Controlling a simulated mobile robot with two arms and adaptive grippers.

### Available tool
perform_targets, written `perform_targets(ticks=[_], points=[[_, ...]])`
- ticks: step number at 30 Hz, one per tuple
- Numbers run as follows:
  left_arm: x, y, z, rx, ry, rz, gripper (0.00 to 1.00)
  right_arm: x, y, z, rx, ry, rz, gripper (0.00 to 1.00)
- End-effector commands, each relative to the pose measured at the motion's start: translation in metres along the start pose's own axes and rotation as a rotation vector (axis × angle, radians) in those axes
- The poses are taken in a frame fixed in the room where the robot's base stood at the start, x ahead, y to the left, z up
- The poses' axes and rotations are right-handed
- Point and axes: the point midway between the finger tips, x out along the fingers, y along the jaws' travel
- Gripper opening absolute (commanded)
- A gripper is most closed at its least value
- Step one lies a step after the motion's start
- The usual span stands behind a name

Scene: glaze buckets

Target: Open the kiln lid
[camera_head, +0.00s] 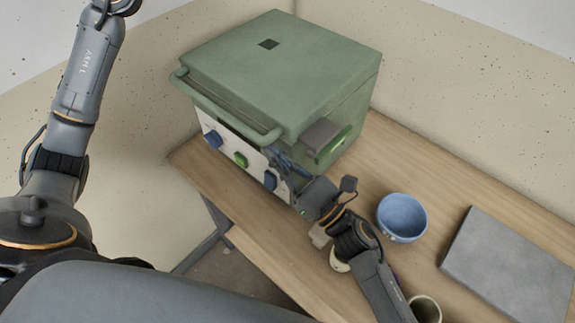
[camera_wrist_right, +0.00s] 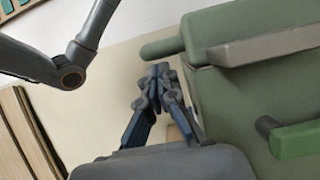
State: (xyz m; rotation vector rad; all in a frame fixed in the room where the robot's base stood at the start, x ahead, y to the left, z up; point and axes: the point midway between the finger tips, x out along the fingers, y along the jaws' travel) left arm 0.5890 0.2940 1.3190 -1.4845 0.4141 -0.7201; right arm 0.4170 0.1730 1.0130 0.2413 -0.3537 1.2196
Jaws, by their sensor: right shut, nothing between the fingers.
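The green kiln (camera_head: 325,105) stands on the wooden table in the head view. Its lid (camera_head: 280,65) lies level and looks closed, with a small dark square on top. A green bar handle (camera_head: 225,112) runs along the lid's front edge; its rounded end also shows in the right wrist view (camera_wrist_right: 162,47). My right gripper (camera_head: 275,155) is shut and empty at the kiln's front right corner, just below the handle's right end. In the right wrist view its fingertips (camera_wrist_right: 158,70) meet beside the kiln wall, apart from the handle.
The kiln's white front panel (camera_head: 225,148) has blue and green knobs. A grey block and a green side handle (camera_head: 333,146) stick out on its right side. A blue bowl (camera_head: 402,217), a grey slab (camera_head: 512,262) and a cup (camera_head: 425,309) are on the table (camera_head: 400,150).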

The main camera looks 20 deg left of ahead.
Motion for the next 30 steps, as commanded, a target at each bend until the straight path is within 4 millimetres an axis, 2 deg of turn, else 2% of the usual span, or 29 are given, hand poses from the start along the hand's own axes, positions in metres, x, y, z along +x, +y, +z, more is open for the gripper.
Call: perform_targets(ticks=[10,18,25,29,30], points=[[0.000,0.000,0.000,0.000,0.000,0.000,0.00,0.002,0.000,0.000,0.001,0.000,-0.001,0.00],[0.000,0.000,0.000,0.000,0.000,0.000,0.00,0.011,0.000,0.023,-0.001,-0.003,0.001,0.00],[0.000,0.000,0.000,0.000,0.000,0.000,0.00,0.011,0.000,0.023,0.001,-0.003,0.000,0.00],[0.000,0.000,0.000,0.000,0.000,0.000,0.27,0.011,0.000,0.023,0.001,-0.004,0.001,0.00],[0.000,0.000,0.000,0.000,0.000,0.000,0.28,0.011,0.000,0.023,0.001,-0.004,0.001,0.00]])
